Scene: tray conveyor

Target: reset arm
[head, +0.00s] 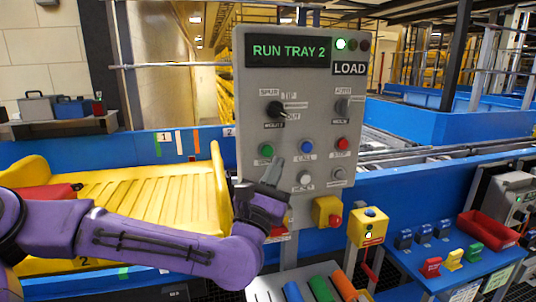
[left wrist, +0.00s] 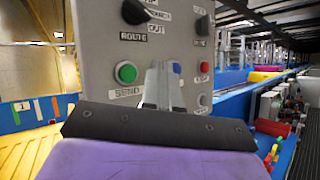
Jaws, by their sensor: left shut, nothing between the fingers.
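My left gripper (head: 277,165) is shut and empty, its fingers pointing up in front of the lower part of the grey control panel (head: 310,90). In the left wrist view its fingertips (left wrist: 163,70) stand between the green button (left wrist: 126,73) and the blue button (left wrist: 177,68). I cannot tell whether they touch the panel. In the head view the green button (head: 265,150) is left of the fingers, and the blue button (head: 306,147) and red button (head: 343,144) are to the right. My right gripper is not in view.
A yellow tray (head: 150,185) lies left behind my arm. A yellow box with a red button (head: 334,221) sits below the panel. A red bin (head: 488,229) stands at right.

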